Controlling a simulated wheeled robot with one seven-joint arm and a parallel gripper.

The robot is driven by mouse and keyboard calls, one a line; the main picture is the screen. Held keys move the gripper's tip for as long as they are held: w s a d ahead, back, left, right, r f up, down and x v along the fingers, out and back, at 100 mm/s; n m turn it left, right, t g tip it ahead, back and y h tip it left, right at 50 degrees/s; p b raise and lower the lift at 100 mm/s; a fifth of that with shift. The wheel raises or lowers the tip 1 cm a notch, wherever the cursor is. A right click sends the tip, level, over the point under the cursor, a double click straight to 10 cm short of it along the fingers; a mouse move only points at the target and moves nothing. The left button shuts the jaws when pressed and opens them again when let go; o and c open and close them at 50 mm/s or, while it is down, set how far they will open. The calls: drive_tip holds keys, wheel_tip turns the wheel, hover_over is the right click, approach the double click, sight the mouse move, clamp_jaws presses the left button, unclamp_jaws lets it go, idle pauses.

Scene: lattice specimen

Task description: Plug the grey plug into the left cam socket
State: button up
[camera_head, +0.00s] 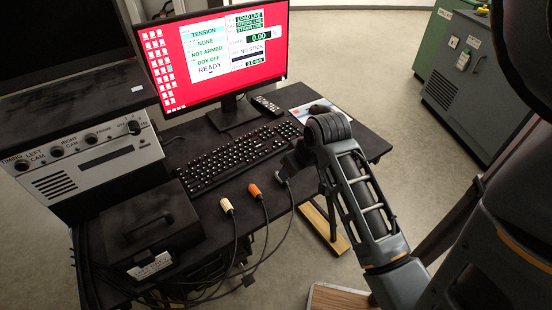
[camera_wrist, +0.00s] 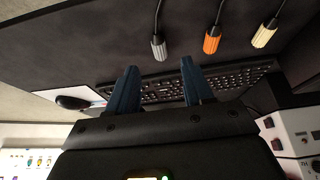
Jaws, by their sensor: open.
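The grey plug (camera_head: 282,175) lies at the front right of the dark desk, its cable running over the front edge. In the wrist view the grey plug (camera_wrist: 159,47) is just beyond the fingertips and roughly centred between them. My gripper (camera_head: 291,164) hangs over the desk by the plug, partly hidden by my wrist. In the wrist view my gripper (camera_wrist: 158,70) is open, with nothing between its blue fingers. The left cam socket (camera_head: 22,165) appears to be the dark round port beside the "LEFT CAM" label on the grey box at far left; nothing is plugged into it.
An orange plug (camera_head: 255,190) and a cream plug (camera_head: 227,205) lie left of the grey one. The keyboard (camera_head: 240,158) and monitor (camera_head: 215,60) stand behind. A black case (camera_head: 150,225) sits before the grey socket box (camera_head: 85,160). A mouse (camera_head: 320,108) is at right.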

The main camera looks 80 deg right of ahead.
drive_tip(key=shift+d+x, duration=0.15)
drive_tip(key=shift+x, duration=2.05)
drive_tip(key=shift+d+x, duration=0.15)
drive_tip(key=shift+x, duration=2.05)
drive_tip(key=shift+r, duration=0.1)
drive_tip(key=shift+c, duration=0.5)
clamp_jaws()
drive_tip(key=shift+r, duration=2.5)
